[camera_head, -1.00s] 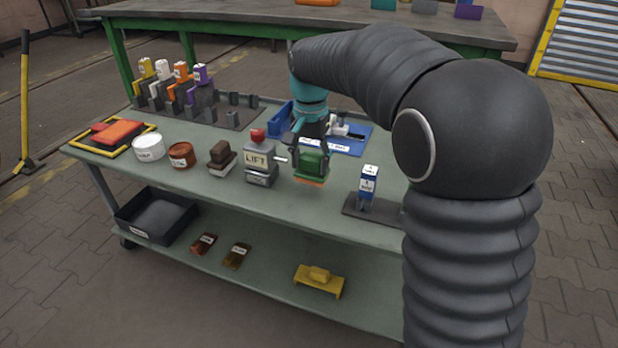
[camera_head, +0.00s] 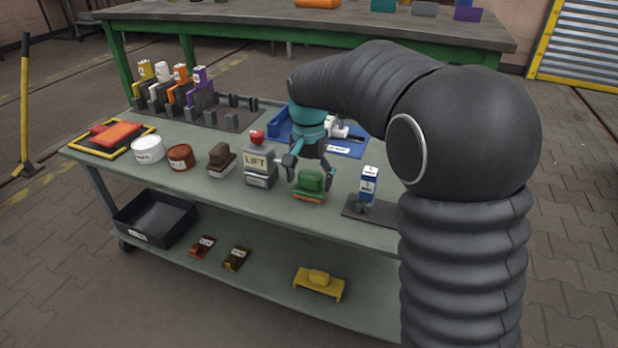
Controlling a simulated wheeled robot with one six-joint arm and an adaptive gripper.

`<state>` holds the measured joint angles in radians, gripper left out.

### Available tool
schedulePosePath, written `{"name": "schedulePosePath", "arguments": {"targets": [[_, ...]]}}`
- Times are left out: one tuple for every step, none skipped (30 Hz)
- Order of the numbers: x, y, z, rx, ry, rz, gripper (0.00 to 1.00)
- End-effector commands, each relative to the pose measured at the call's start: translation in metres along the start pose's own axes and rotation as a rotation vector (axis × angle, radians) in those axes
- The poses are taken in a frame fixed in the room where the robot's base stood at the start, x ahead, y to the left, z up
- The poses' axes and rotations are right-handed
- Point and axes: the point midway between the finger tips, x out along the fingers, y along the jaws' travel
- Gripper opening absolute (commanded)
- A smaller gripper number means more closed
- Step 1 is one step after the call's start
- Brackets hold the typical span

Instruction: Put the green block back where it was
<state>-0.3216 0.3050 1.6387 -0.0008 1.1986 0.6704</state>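The green block (camera_head: 310,181), with a wider green body and an orange strip along its bottom, sits upright on the cart's top (camera_head: 235,196), just right of the grey LIFT box. My gripper (camera_head: 309,178) is above and around it, pointing down. Its fingers are spread, one on each side of the block, with what looks like a small gap on both sides. The arm hides part of the cart top behind and to the right.
The grey LIFT box (camera_head: 260,171) with a red knob stands close on the left. A blue-and-white carton (camera_head: 368,184) stands on a dark base to the right. A blue tray (camera_head: 348,149) lies behind. A yellow block (camera_head: 318,283) lies on the lower shelf.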

Motion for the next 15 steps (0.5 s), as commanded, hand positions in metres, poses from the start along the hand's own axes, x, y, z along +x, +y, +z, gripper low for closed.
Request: {"name": "schedulePosePath", "arguments": {"targets": [[0.0,0.0,0.0,0.0,0.0,0.0,0.83],[0.0,0.0,0.0,0.0,0.0,0.0,0.83],[0.0,0.0,0.0,0.0,0.0,0.0,0.83],[0.0,0.0,0.0,0.0,0.0,0.0,0.83],[0.0,0.0,0.0,0.0,0.0,0.0,0.83],[0.0,0.0,0.0,0.0,0.0,0.0,0.83],[-0.001,0.0,0.0,0.0,0.0,0.0,0.83],[-0.001,0.0,0.0,0.0,0.0,0.0,0.83],[-0.003,0.0,0.0,0.0,0.0,0.0,0.83],[-0.005,0.0,0.0,0.0,0.001,-0.001,0.83],[-0.007,0.0,0.0,0.0,0.001,-0.001,0.83],[-0.012,0.0,0.0,0.0,0.002,-0.001,0.83],[-0.016,0.0,0.0,0.0,0.002,-0.002,0.83],[-0.021,0.0,-0.001,0.0,0.002,-0.002,0.83],[-0.028,-0.001,-0.001,0.0,0.003,-0.002,0.83]]}}
